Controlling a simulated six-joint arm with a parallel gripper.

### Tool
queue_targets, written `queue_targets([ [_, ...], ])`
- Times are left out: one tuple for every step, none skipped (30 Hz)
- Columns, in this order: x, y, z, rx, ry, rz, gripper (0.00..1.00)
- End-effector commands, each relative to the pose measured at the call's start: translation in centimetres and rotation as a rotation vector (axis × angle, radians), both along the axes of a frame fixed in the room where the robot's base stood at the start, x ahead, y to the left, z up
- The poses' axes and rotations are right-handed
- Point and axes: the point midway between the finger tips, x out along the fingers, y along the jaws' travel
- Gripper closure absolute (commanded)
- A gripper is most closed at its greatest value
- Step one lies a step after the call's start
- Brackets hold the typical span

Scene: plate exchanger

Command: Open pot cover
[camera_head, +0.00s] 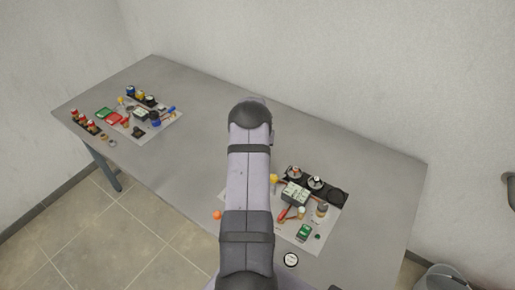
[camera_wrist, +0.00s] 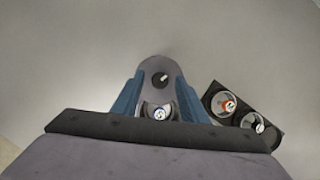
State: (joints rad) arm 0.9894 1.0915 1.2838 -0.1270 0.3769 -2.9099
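In the wrist view, my gripper (camera_wrist: 159,84) shows two blue fingers, spread apart. A grey rounded piece with a dark round opening lies between them; I cannot tell whether they touch it. A black rack (camera_wrist: 268,130) on the right holds round pots, one with a red-and-white cover (camera_wrist: 223,103) and one paler (camera_wrist: 252,122). In the head view, my arm hides the gripper. Pots with pale tops (camera_head: 294,172) stand in the black rack right of my arm.
A grey table (camera_head: 195,170) runs along the wall. Another mat at left holds red and green trays (camera_head: 110,115) and several small items. An orange ball (camera_head: 216,215) and white disc (camera_head: 291,259) lie near the front.

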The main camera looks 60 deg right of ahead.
Motion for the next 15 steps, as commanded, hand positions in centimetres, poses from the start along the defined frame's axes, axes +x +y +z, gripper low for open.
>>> queue_targets([
  [0.0, 0.0, 0.0, 0.001, 0.000, 0.000, 0.60],
  [0.0, 0.0, 0.0, 0.001, 0.000, 0.000, 0.60],
  [0.0, 0.0, 0.1, 0.001, 0.000, 0.000, 0.60],
  [0.0, 0.1, 0.1, 0.000, 0.000, 0.000, 0.60],
  [0.0, 0.1, 0.2, 0.000, 0.000, 0.000, 0.60],
  [-0.1, 0.1, 0.3, 0.000, 0.000, 0.000, 0.60],
  [-0.1, 0.2, 0.5, 0.001, 0.000, 0.000, 0.60],
  [-0.1, 0.3, 0.6, 0.001, 0.000, 0.000, 0.60],
  [-0.2, 0.3, 0.9, 0.000, 0.000, 0.000, 0.60],
  [-0.2, 0.4, 1.1, 0.000, 0.000, 0.000, 0.60],
  [-0.3, 0.5, 1.3, 0.000, 0.000, 0.000, 0.60],
  [-0.3, 0.7, 1.7, -0.001, 0.000, 0.000, 0.60],
  [-0.4, 0.8, 2.0, -0.002, -0.001, 0.000, 0.60],
  [-0.4, 0.9, 2.2, -0.002, -0.001, 0.000, 0.60],
  [-0.5, 1.0, 2.7, -0.002, -0.002, 0.000, 0.60],
])
